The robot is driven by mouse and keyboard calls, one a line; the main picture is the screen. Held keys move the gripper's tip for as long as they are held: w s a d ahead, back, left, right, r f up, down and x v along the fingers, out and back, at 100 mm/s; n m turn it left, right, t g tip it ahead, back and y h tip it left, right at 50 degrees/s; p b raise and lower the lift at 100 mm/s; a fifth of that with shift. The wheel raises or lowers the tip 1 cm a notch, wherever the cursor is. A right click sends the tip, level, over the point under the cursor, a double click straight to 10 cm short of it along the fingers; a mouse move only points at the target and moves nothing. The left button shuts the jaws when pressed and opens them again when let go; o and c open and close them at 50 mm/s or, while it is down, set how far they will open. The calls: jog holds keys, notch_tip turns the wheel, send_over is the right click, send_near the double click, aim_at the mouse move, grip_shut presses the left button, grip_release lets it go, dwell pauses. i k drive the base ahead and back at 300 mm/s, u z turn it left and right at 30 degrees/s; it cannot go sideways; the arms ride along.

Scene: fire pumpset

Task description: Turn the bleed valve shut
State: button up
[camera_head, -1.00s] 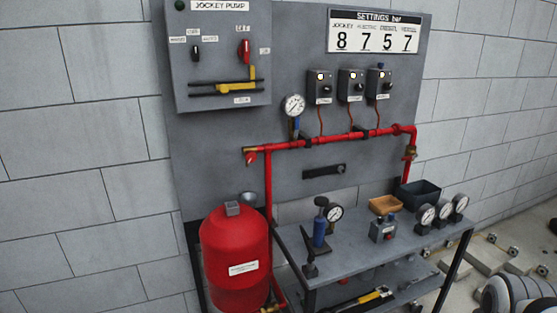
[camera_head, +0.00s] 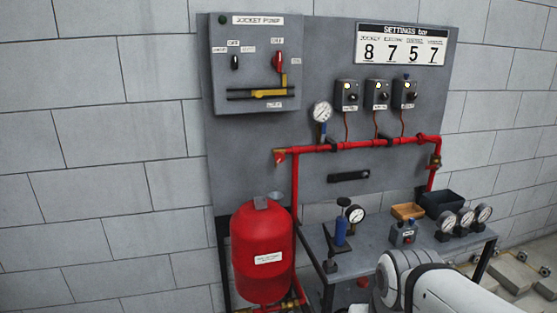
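A small brass valve with a red handle (camera_head: 279,158) sits on the left end of the red pipe (camera_head: 350,146). A second brass fitting (camera_head: 435,161) is on the pipe's down-leg at the right. No readable label tells which one is the bleed valve. The handle at the left end hangs down at a slant; its exact setting is too small to tell. My white arm shows at the bottom right, in front of the bench. My gripper is outside the picture.
A red tank (camera_head: 263,252) stands below the left valve. A grey bench (camera_head: 372,255) carries a blue hand pump (camera_head: 341,230), gauges (camera_head: 466,219), a wooden tray (camera_head: 407,210) and a dark bin (camera_head: 441,202). A jockey pump panel (camera_head: 255,62) hangs above. The space before the left wall is clear.

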aim_at(280, 158)
jog(key=z, duration=0.05)
jog(key=i, duration=1)
jog(key=u, duration=0.05)
